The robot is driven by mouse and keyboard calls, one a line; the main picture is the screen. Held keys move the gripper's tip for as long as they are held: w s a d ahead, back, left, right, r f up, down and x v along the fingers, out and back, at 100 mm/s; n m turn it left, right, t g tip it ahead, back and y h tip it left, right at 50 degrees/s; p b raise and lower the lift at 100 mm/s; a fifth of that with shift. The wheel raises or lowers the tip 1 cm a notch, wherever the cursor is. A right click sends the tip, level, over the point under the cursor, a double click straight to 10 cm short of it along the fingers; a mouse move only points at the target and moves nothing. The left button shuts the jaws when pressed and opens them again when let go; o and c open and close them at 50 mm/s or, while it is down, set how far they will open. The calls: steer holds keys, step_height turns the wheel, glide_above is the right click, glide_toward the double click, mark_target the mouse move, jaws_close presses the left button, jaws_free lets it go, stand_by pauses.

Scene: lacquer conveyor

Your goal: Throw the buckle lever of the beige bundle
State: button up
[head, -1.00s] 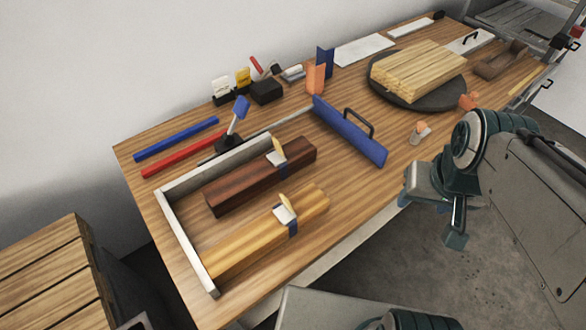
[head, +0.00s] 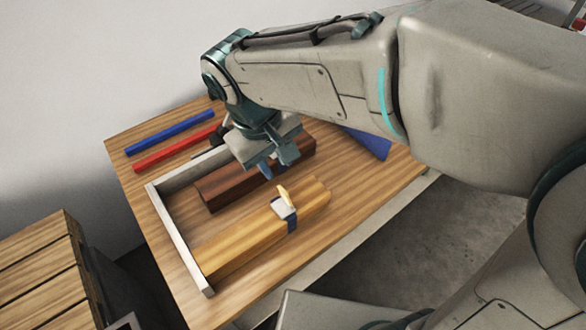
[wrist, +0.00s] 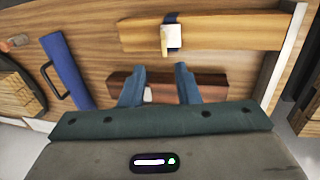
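The beige bundle (head: 236,243) lies on the bench, held by a dark blue strap with a pale buckle (head: 284,207). Its cream lever (head: 283,191) stands up from the buckle. In the wrist view the beige bundle (wrist: 225,35) crosses the top, with its buckle (wrist: 171,36) and lever facing me. My gripper (head: 278,170) is open and hangs over the dark brown bundle, behind the beige one. In the wrist view its blue fingers (wrist: 157,72) are apart and the dark bundle's pale buckle shows between them. The dark bundle's buckle is hidden in the head view.
The dark brown bundle (head: 213,190) lies parallel behind the beige one. A pale L-shaped fence (head: 180,245) edges both bundles. Blue (head: 170,132) and red (head: 172,150) bars lie at the back left. A blue piece with a handle (wrist: 66,70) lies at left in the wrist view.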

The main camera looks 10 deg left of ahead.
mark_target(284, 192)
steer(key=x, duration=1.3)
steer(key=shift+a+f+b, duration=0.3)
steer(key=shift+f+b, duration=0.05)
steer(key=shift+f, duration=0.1)
jaws_close()
